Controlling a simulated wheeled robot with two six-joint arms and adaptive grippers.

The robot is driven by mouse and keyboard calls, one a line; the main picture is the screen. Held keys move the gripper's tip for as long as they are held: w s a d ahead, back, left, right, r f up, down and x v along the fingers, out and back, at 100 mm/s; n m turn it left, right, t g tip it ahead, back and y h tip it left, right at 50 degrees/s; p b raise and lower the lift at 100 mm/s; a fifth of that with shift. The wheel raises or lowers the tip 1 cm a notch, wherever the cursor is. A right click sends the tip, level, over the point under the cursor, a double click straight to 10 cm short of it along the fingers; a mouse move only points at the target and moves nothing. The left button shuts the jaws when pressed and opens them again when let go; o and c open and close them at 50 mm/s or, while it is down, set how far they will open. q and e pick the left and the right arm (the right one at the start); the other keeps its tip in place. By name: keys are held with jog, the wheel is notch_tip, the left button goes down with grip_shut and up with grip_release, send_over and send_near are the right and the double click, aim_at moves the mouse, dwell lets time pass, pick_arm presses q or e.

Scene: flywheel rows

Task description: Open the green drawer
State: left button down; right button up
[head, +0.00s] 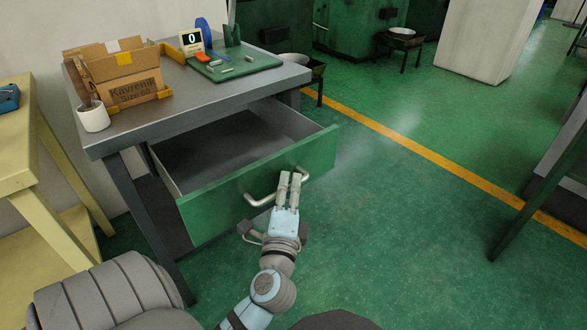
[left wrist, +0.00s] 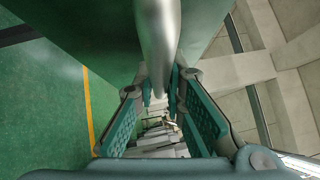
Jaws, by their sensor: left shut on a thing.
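The green drawer (head: 222,207) is pulled well out of the grey workbench (head: 210,90) in the head view. Its inside looks empty where I can see it. A pale metal bar handle (head: 262,201) runs across its front. In the left wrist view the handle (left wrist: 157,35) comes down between the two fingers (left wrist: 160,95). My right gripper is in neither view.
On the bench top are a cardboard box (head: 125,85), a white cup (head: 93,116), a small display (head: 191,41) and a green board with tools (head: 245,66). A yellow table (head: 20,150) stands at the left. The green floor right of the drawer is clear.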

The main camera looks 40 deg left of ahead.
pick_arm(q)
jog(key=c, duration=1.7)
grip_release()
jog(key=shift+s, duration=0.1)
jog(key=shift+o, duration=0.2)
